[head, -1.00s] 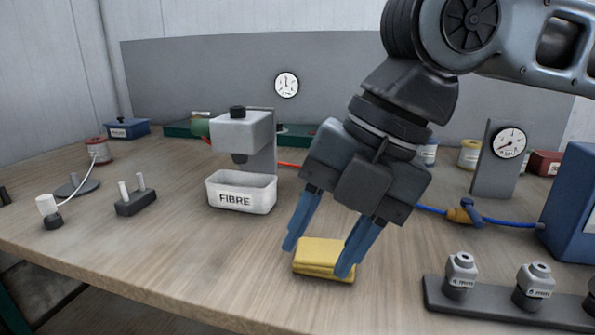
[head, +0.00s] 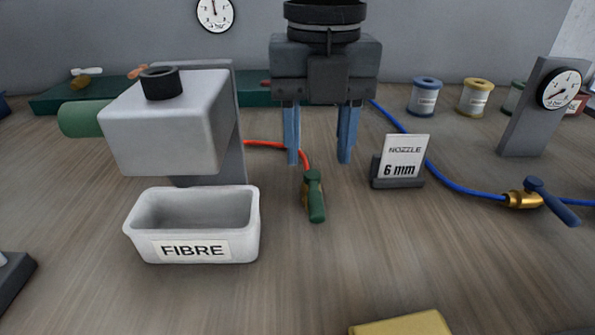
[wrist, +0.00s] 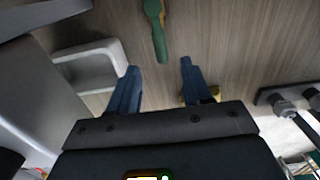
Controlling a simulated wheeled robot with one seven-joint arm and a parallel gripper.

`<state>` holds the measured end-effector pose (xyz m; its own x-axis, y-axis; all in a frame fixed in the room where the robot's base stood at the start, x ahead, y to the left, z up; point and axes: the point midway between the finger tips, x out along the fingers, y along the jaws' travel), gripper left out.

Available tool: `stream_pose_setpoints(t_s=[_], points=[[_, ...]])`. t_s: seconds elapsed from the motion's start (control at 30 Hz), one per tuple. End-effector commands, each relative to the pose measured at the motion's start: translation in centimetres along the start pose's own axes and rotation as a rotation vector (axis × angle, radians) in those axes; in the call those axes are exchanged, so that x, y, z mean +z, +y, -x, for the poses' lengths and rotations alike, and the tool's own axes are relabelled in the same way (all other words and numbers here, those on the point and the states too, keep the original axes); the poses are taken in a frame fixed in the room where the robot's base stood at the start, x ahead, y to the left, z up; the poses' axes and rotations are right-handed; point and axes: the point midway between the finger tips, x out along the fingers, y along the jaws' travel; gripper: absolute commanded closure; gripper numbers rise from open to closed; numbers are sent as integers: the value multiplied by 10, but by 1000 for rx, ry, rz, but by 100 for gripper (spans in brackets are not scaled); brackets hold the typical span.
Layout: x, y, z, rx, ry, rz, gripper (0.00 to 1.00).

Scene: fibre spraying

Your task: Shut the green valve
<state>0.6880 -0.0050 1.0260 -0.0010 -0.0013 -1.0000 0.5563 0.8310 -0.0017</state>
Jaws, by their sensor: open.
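The green valve (head: 315,197) stands on the bench at the end of the red hose (head: 272,144). Its green lever points toward the head camera. In the wrist view the valve (wrist: 157,32) shows at the top, ahead of the fingertips. My gripper (head: 319,161) points down with its blue fingers spread and nothing between them. It also shows in the wrist view (wrist: 160,68). The fingers look apart from the valve; how high they are above the bench is hard to tell.
The white FIBRE tray (head: 191,250) and grey hopper (head: 170,125) stand left of the valve. A 6 mm nozzle card (head: 403,157) stands to the right. A blue hose (head: 465,188) leads to a blue-handled brass valve (head: 525,199). A yellow sponge (head: 405,325) lies in front.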

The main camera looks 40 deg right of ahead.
Motion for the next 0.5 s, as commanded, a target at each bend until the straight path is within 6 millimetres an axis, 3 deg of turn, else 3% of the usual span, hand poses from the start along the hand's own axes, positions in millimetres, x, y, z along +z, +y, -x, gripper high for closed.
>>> stream_pose_setpoints(t_s=[0.3,0.5], points=[[0,0,-48,0,-1,0,51],[0,1,-68,1,-1,-1,51]])
